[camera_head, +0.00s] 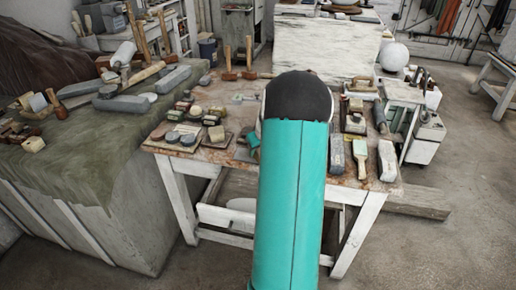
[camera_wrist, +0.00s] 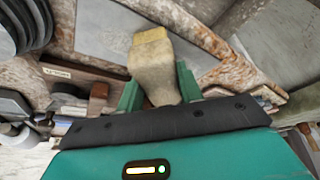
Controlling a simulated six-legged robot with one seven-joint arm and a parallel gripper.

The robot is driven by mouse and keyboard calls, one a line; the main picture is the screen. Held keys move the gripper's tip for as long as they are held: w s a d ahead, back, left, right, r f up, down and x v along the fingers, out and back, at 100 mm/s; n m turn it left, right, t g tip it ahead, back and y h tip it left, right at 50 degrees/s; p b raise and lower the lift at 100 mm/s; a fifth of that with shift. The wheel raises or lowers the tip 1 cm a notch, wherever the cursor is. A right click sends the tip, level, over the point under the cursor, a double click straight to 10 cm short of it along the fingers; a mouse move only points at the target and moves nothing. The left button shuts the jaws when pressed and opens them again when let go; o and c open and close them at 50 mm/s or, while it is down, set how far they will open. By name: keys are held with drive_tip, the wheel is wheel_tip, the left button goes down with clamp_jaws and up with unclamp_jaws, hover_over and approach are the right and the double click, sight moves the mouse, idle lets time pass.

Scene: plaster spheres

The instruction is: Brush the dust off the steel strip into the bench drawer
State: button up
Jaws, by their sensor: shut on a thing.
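My gripper (camera_wrist: 160,88) is shut on a pale brush (camera_wrist: 158,75), with green fingers on both sides of its cream body. The brush's yellowish tip (camera_wrist: 151,36) points up in the wrist view, over or against a flat grey metal surface (camera_wrist: 103,28) that looks like the steel strip. I cannot tell whether the tip touches it, and I see no clear dust. The bench drawer (camera_head: 225,217) stands open under the bench (camera_head: 178,153) in the head view, with a pale rounded thing inside. My arm hides the bench middle in the head view.
Small stones and blocks (camera_head: 183,138) crowd the bench's left side. Mallets (camera_head: 228,65) stand at the back. A cloth-covered block (camera_head: 75,160) stands left; a white sphere (camera_head: 394,56) sits behind right. Floor is open at right.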

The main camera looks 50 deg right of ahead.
drive_tip(key=shift+s+a, duration=0.2)
drive_tip(key=shift+s, duration=0.3)
drive_tip(key=shift+s+a, duration=0.2)
drive_tip(key=shift+s, duration=0.3)
drive_tip(key=shift+w, duration=0.15)
drive_tip(key=shift+w+d, duration=0.3)
drive_tip(key=shift+w, duration=0.35)
drive_tip(key=shift+w+d, duration=0.25)
drive_tip(key=shift+w, duration=0.35)
drive_tip(key=shift+w+d, duration=0.3)
drive_tip(key=shift+w, duration=0.35)
idle(0.8)
drive_tip(key=shift+r, duration=0.1)
